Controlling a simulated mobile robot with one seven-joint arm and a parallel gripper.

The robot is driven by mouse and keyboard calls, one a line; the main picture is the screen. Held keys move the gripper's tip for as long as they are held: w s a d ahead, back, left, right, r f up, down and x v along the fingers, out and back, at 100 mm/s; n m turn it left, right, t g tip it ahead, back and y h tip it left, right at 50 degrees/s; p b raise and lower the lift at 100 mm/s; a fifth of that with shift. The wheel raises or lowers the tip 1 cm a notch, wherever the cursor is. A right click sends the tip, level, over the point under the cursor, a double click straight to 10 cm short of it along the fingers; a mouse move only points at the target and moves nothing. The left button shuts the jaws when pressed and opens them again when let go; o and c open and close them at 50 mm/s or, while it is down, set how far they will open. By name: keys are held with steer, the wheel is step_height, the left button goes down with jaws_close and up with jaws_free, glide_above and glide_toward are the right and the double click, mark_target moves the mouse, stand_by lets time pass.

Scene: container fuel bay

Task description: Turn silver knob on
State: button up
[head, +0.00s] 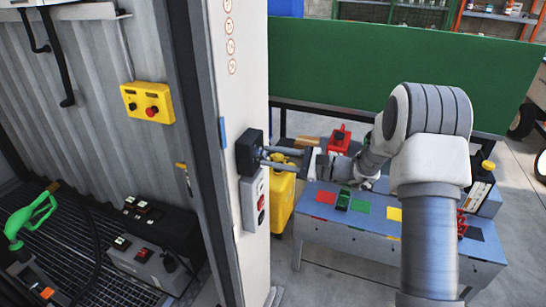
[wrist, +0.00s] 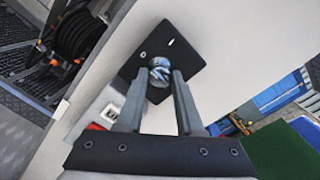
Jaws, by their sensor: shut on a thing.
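The silver knob (wrist: 159,76) sits on a black square plate (wrist: 188,58) on the white post. In the wrist view, the two fingers of my gripper (wrist: 158,92) stand on either side of the knob, shut on it. In the head view, the black plate (head: 250,152) is on the post's right side, and my gripper (head: 268,155) reaches it from the right. The fingers hide most of the knob in the head view.
A yellow control box (head: 147,103) is on the corrugated wall. A blue-grey table (head: 340,228) with coloured squares stands below my arm. A green panel (head: 390,75) stands behind.

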jaws_close()
steer(key=shift+m, duration=0.4)
steer(key=m+p, duration=0.3)
steer(key=m, duration=0.2)
steer(key=shift+r+m, duration=0.15)
steer(key=shift+m, duration=0.15)
steer(key=m+p, duration=0.3)
steer(key=m, duration=0.2)
steer(key=shift+m+t, duration=0.3)
steer(key=shift+m, duration=0.1)
steer(key=shift+f, duration=0.2)
steer(key=o, duration=1)
jaws_free()
steer(key=shift+d, duration=0.1)
